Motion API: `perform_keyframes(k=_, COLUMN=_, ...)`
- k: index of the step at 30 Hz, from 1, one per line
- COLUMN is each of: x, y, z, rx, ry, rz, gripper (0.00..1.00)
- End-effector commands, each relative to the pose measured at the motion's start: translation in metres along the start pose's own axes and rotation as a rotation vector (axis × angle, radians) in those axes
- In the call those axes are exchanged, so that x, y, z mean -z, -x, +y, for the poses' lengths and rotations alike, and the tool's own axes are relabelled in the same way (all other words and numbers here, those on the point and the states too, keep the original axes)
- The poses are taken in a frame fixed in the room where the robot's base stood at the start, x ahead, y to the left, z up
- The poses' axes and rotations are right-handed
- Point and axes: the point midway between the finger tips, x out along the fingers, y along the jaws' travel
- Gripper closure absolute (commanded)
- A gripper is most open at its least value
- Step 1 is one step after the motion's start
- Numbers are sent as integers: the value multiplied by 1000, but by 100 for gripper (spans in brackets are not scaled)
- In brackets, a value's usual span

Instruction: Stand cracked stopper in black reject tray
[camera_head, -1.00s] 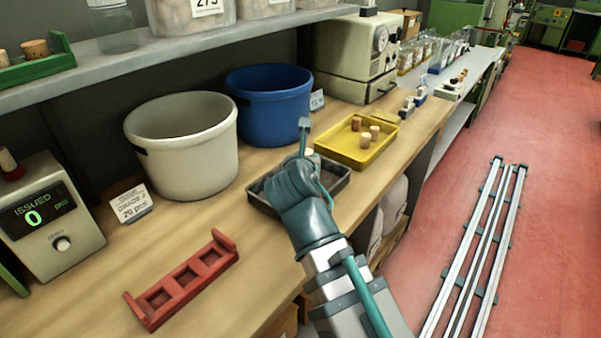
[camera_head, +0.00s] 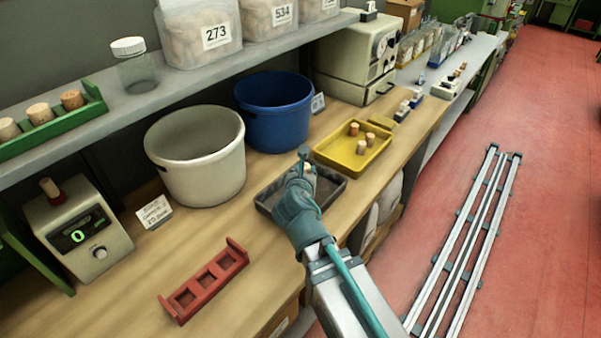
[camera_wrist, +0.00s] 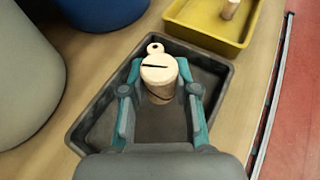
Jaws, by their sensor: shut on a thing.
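In the wrist view my gripper (camera_wrist: 160,97) is shut on a pale cork stopper (camera_wrist: 158,68) with a dark crack across its top. The stopper is upright between the fingers, over the black tray (camera_wrist: 90,108). Whether its base touches the tray floor is hidden. A small pale ring shape (camera_wrist: 155,48) shows just behind the stopper. In the head view my gripper (camera_head: 303,168) is over the black tray (camera_head: 268,208), and my arm hides part of the tray and most of the stopper.
A yellow tray (camera_head: 330,158) with several corks lies just beyond the black tray. A white bucket (camera_head: 195,160) and a blue bucket (camera_head: 272,112) stand to the left. A red rack (camera_head: 205,283) with empty sockets lies in front. Bench surface between rack and black tray is clear.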

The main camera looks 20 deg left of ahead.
Motion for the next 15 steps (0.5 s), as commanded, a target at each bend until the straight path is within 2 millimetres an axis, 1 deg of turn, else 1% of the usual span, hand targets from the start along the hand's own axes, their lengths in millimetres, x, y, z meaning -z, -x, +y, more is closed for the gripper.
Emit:
perform_keyframes(k=1, x=-4, y=-12, z=4, rx=2, ry=2, rz=3, gripper=83)
perform_keyframes(k=3, x=10, y=-27, z=8, rx=2, ry=2, rz=4, gripper=83)
perform_keyframes(k=6, x=20, y=-44, z=12, rx=1, ry=1, rz=3, gripper=83)
perform_keyframes(k=10, x=28, y=-58, z=15, rx=0, ry=0, rz=1, gripper=83)
perform_keyframes(k=15, x=33, y=-65, z=16, rx=1, ry=1, rz=0, gripper=83)
